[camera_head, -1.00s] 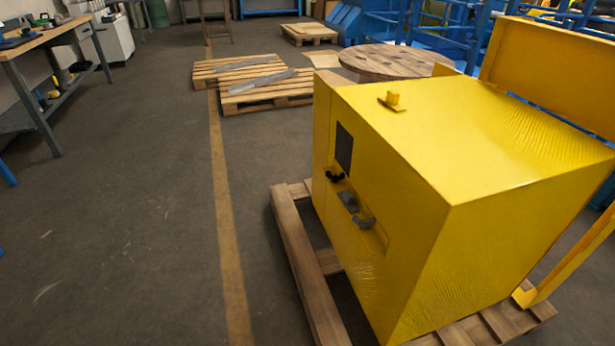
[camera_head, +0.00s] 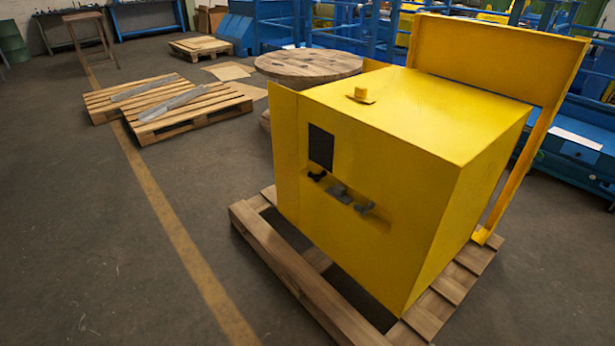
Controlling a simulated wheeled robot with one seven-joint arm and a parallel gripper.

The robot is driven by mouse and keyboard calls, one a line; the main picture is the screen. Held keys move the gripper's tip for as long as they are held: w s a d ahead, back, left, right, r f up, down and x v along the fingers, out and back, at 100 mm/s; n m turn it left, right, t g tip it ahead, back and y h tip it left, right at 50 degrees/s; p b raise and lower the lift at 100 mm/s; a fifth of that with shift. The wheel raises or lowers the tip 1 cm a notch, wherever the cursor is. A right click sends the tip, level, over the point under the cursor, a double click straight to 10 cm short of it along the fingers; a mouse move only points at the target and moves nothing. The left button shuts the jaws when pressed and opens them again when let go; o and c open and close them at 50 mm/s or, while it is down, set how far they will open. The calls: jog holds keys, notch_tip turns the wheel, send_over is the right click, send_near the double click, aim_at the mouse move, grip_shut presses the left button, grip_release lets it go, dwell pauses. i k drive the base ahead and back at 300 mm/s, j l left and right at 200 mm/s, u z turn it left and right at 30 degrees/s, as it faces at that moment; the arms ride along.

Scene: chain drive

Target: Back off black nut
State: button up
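A large yellow machine housing (camera_head: 400,150) stands on a wooden pallet (camera_head: 290,262), right of the picture's middle. Its left face has a dark square opening (camera_head: 320,147). Below that opening sit a small black part (camera_head: 316,176) and some grey parts (camera_head: 340,193) on a ledge or slot. The black part may be the black nut, but it is too small to tell. A small yellow block (camera_head: 361,94) sits on top of the housing. My gripper is not in view.
Wooden pallets with grey strips (camera_head: 165,108) lie at the back left. A round wooden spool top (camera_head: 308,64) stands behind the housing. A yellow upright panel (camera_head: 495,58) rises at the right. The floor (camera_head: 80,240) at left and front is clear.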

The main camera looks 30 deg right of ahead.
aim_at(316, 178)
jog(key=i+j+z, duration=0.15)
jog(key=j, duration=0.2)
jog(key=i+j+z, duration=0.1)
jog(key=i+j, duration=0.15)
jog(key=i+j+z, duration=0.15)
jog(key=j, duration=0.35)
jog(key=i+j+z, duration=0.1)
jog(key=i+j, duration=0.25)
jog(key=i+j+z, duration=0.15)
jog(key=i+j, duration=0.2)
jog(key=i+j+z, duration=0.1)
jog(key=i+j, duration=0.25)
jog(key=j, duration=0.15)
jog(key=i+j+z, duration=0.15)
jog(key=i+j, duration=0.15)
jog(key=j, duration=0.15)
jog(key=i+j, duration=0.15)
jog(key=j, duration=0.25)
jog(key=i+j, duration=0.2)
jog(key=j, duration=0.2)
